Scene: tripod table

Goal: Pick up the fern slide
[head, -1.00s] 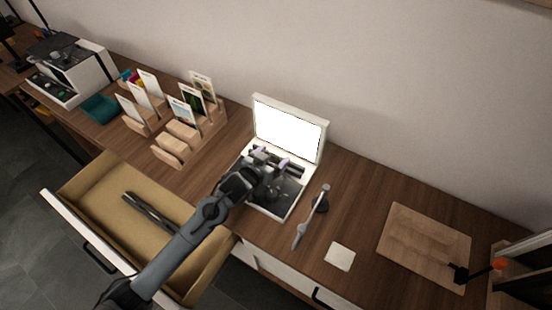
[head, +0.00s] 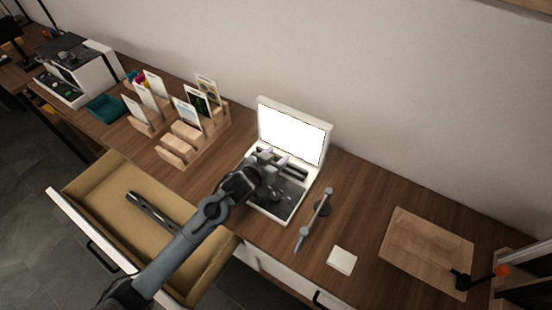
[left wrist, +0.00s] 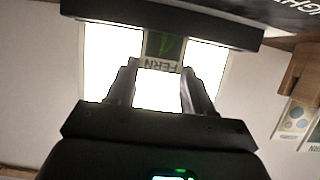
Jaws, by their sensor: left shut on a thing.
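The fern slide (left wrist: 163,48) shows in the left wrist view as a small card with a green leaf on dark ground and an upside-down FERN label. It lies between the fingertips of my left gripper (left wrist: 160,72), which is shut on it. In the head view my left gripper (head: 275,158) is over the black base of the open light box (head: 257,203), in front of its bright white panel (head: 291,131). The slide cannot be made out there, hidden by the gripper or too small. My right gripper is not in view.
A wooden rack (head: 170,157) with several picture cards stands left of the light box. An open drawer (head: 115,190) juts out at front left. A grey handled tool (head: 313,222), a white square (head: 341,259) and a wooden board (head: 428,252) lie to the right.

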